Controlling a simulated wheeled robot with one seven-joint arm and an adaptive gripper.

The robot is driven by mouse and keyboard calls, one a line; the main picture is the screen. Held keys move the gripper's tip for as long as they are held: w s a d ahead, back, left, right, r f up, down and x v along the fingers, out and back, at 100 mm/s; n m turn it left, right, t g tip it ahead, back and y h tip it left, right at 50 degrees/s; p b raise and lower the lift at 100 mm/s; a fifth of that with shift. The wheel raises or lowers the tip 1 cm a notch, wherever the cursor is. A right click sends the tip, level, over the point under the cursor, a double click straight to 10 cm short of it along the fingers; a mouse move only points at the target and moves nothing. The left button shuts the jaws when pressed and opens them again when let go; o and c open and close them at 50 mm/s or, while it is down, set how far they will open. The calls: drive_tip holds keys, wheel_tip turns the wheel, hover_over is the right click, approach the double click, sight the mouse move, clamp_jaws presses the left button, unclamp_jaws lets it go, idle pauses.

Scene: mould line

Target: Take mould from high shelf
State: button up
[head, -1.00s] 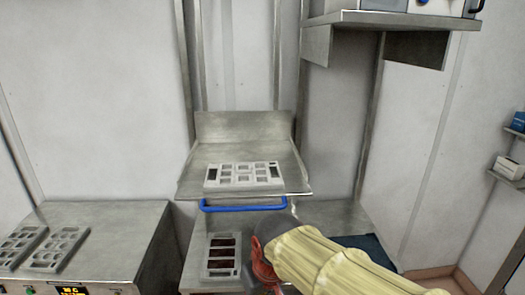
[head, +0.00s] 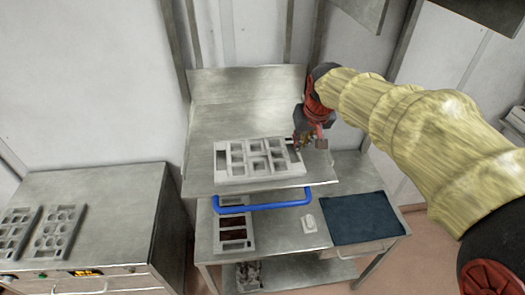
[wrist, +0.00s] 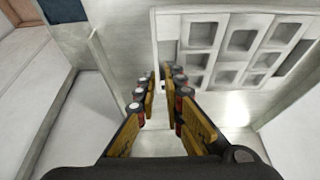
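The grey mould (head: 222,161) with several rectangular cavities lies flat on the high shelf (head: 205,122), near its front edge. My gripper (head: 305,143) is at the mould's right end, pointing down towards it. In the wrist view the mould (wrist: 197,61) lies just beyond and to the right of the fingertips. The two fingers of my gripper (wrist: 161,75) stand apart with a clear gap between them. The mould's near end is close to the tips; I cannot tell whether they touch it.
A blue bar (head: 265,203) runs along the shelf front. Below, a bench holds another mould with dark fillings (head: 233,232), a small white object (head: 309,222) and a dark blue mat (head: 360,220). A steel machine (head: 110,220) with moulds on top stands at left.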

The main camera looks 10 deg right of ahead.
sight(299, 154)
drive_tip(key=x, duration=0.2)
drive_tip(key=p+x, duration=0.1)
drive_tip(key=x, duration=0.4)
drive_tip(key=shift+w+d+f+p, duration=0.1)
drive_tip(key=shift+d+f+p, duration=0.1)
drive_tip(key=shift+d+p, duration=0.15)
drive_tip(key=shift+a+r, duration=0.1)
clamp_jaws()
drive_tip(key=shift+r, duration=0.15)
